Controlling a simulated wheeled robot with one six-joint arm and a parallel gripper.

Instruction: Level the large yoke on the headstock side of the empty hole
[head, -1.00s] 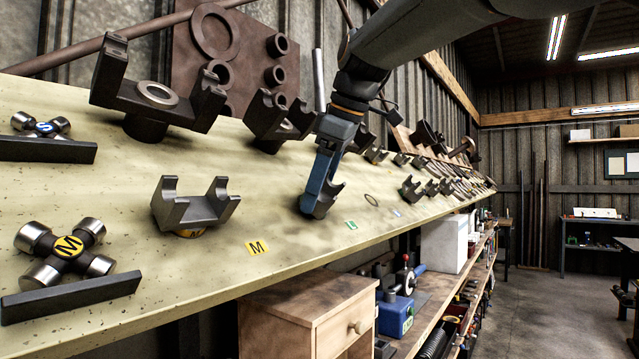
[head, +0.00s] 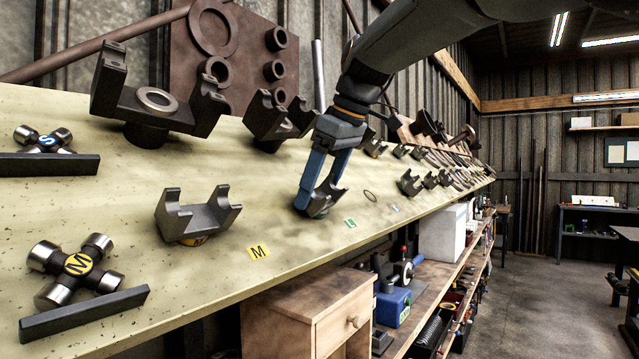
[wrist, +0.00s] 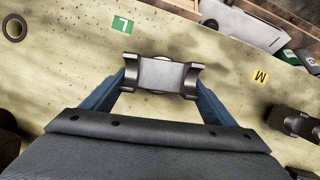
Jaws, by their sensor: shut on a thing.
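A dark metal yoke (head: 328,201) with two upright arms stands on the bench top (head: 240,180), just left of the green L label (head: 350,223). A bit of green shows under it. My gripper (head: 316,194) reaches down from above with its blue fingers around the yoke. In the wrist view the yoke (wrist: 161,75) sits between the two fingertips (wrist: 155,84), lying straight across them. A dark ring (head: 370,196) lies flat to its right; I cannot tell whether it rims a hole. The yoke's underside is mostly hidden.
A grey yoke (head: 198,217) on a yellow base stands left, near the yellow M label (head: 259,253). Bigger yokes (head: 155,103) stand behind. A cross marked M (head: 77,265) is at the front left. Several small yokes (head: 410,184) line the bench to the right.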

